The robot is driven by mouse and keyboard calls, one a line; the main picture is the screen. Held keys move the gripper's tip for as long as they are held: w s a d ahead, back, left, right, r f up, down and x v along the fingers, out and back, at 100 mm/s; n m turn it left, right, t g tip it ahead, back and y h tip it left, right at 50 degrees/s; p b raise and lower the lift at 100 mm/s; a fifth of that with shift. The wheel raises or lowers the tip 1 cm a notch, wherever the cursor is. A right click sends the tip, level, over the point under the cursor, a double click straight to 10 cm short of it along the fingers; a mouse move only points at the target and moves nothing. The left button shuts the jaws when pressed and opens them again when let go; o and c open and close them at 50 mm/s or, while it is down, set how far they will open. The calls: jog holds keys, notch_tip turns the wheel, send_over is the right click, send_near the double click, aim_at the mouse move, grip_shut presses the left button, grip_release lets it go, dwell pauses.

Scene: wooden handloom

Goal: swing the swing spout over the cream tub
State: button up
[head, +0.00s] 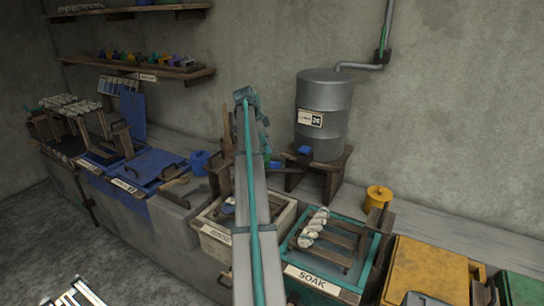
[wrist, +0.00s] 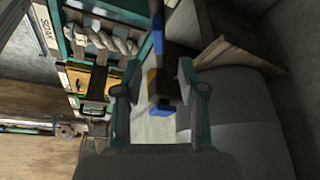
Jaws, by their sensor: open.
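The swing spout (wrist: 168,90) shows in the wrist view as a dark bar with a blue end, beside the grey drum. In the head view a blue part (head: 304,150) shows at the drum's foot. My gripper (wrist: 160,68) is open, with its fingers on either side of the spout in the picture; I cannot tell whether they touch it. In the head view my gripper (head: 266,155) is small and partly hidden, left of the drum.
The grey drum (head: 324,95) stands on a wooden stand (head: 331,185) by the wall. The teal SOAK tub (head: 327,284) with pale skeins is right of the cream tub. A yellow tub (head: 425,270) and a yellow pot (head: 378,197) are farther right; blue tubs (head: 150,163) are left.

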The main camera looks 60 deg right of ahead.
jog(key=shift+v, duration=1.7)
